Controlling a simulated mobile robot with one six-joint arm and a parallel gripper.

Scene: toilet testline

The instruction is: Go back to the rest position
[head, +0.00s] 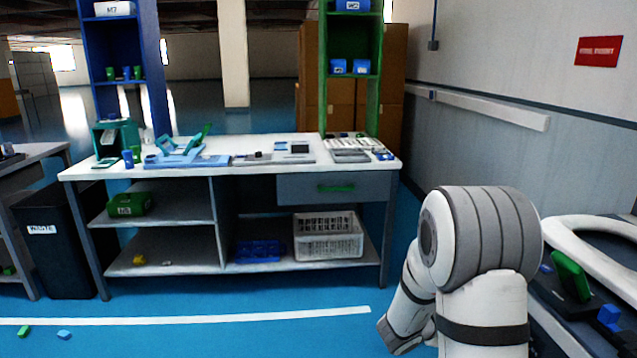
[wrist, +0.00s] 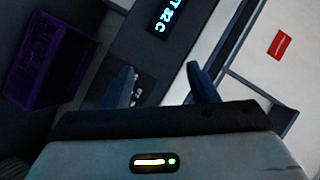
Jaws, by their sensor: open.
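My gripper (wrist: 160,84) shows in the wrist view with its two dark fingers apart and nothing between them. Beyond the fingers are a dark panel and a pale surface; no contact shows. In the head view my white and grey arm is folded at the lower right, beside the right-hand bench, and the gripper itself is hidden from that view. The task names no object.
A workbench (head: 335,188) with a blue rack (head: 85,60) and green rack (head: 373,100) stands ahead. A black bin (head: 62,260) is at left. A white ring-shaped seat (head: 580,240) lies right of my arm. Small green (head: 23,331) and blue (head: 64,335) pieces lie on otherwise open floor.

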